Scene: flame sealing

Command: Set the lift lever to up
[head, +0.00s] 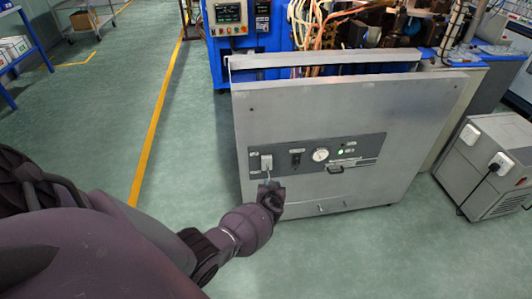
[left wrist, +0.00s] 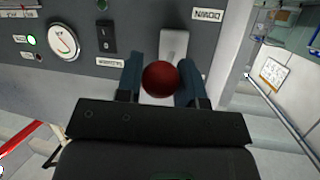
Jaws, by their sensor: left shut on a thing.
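The lift lever has a pale plate (head: 266,162) at the left end of the dark control panel on the grey cabinet. Its round red knob (left wrist: 160,78) shows large in the left wrist view, in front of the pale plate (left wrist: 174,43). My left gripper (head: 268,184) is at the lever, just below the plate in the head view. Its two fingers (left wrist: 161,80) are shut on the knob, one on each side. The gripper hides the knob in the head view. A label reading DOWN (left wrist: 208,15) appears upside down near the plate. My right gripper is not in view.
The panel also holds a black switch (head: 296,160), a round gauge (head: 320,155) and a lit green lamp (head: 341,152). A grey unit with plugs (head: 487,165) stands at the right. The floor left of the cabinet is clear.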

